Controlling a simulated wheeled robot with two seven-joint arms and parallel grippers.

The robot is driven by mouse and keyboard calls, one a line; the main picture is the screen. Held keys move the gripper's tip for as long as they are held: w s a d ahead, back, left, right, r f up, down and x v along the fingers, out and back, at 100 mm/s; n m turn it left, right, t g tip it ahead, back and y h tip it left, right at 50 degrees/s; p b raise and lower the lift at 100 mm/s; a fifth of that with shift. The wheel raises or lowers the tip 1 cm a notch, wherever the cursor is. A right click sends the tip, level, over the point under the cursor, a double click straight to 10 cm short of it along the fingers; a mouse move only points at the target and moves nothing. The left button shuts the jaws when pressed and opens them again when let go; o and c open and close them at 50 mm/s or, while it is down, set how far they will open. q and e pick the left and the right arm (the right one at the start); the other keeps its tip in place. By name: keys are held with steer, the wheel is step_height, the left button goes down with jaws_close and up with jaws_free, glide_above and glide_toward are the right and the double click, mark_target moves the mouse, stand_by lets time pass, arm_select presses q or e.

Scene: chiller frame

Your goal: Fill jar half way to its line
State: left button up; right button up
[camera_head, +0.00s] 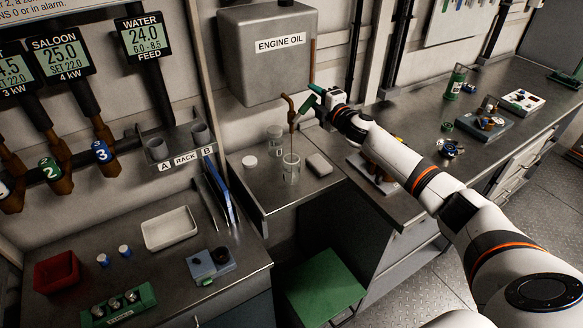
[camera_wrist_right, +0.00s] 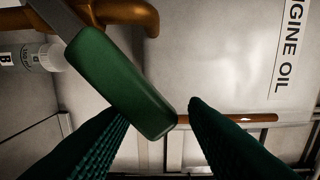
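A clear jar (camera_head: 290,171) stands on the metal counter below the brass tap (camera_head: 291,108) of the engine oil tank (camera_head: 268,50). Its line and any oil in it are too small to make out. The tap's green lever (camera_head: 317,90) sticks out beside my right gripper (camera_head: 318,104). In the right wrist view, the green lever handle (camera_wrist_right: 128,85) reaches toward the space between my two dark green fingers (camera_wrist_right: 158,112). The fingers are apart, with the handle's end close to the right-hand one. My left gripper is not in view.
A blue upright panel (camera_head: 218,190) and a white tray (camera_head: 169,229) are at left. A green stool (camera_head: 322,288) stands in front.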

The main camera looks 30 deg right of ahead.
step_height(320, 180, down, 7)
steer(key=b, duration=0.5)
steer(key=shift+r, duration=0.35)
stand_by(0.7)
steer(key=shift+r+p, duration=2.1)
steer(key=shift+r, duration=0.25)
step_height(320, 180, down, 5)
steer(key=b, duration=0.4)
steer(key=shift+r, duration=0.25)
